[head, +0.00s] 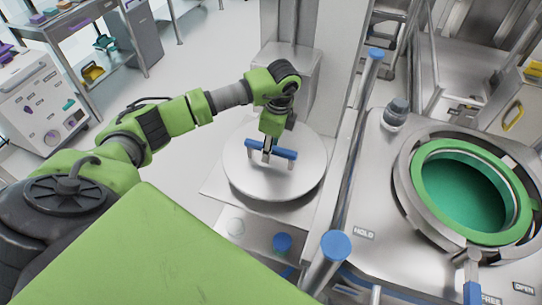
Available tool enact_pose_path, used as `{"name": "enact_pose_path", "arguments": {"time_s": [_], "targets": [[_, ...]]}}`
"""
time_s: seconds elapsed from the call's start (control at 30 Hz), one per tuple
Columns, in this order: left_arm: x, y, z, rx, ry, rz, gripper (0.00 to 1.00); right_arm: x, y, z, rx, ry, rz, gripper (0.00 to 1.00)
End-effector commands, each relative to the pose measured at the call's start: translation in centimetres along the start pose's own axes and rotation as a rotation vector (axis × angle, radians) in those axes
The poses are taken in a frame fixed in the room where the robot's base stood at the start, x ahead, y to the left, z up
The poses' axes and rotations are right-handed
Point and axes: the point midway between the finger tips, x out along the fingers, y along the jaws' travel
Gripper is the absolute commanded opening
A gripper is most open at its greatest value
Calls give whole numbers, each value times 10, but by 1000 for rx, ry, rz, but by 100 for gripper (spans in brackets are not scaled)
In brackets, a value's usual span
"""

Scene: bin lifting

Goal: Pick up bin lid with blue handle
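The bin lid (240,172) is a round, pale metal disc with a blue bar handle (284,153) raised on posts. It rests flat on a light platform near the middle of the head view. My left gripper (268,155) points down at the handle from above, with a finger in front of the blue bar. The far finger is hidden, so I cannot tell whether it is closed on the handle. My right gripper is out of view.
An open round bin with a green rim (425,220) is set in the metal station at right, with a blue-handled lever (472,290) at its front. A metal rail with a blue cap (336,246) stands between lid and bin. A pale column rises behind the lid.

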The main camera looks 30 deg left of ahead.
Motion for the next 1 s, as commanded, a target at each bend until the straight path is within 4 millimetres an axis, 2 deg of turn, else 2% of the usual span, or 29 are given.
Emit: {"name": "enact_pose_path", "arguments": {"time_s": [0.5,0.63,0.67,1.0], "targets": [[4,0,0,0,0,0,36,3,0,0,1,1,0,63],[4,0,0,0,0,0,2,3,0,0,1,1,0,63],[4,0,0,0,0,0,0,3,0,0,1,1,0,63],[0,-2,0,-2,3,-6,0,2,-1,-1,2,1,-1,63]]}}
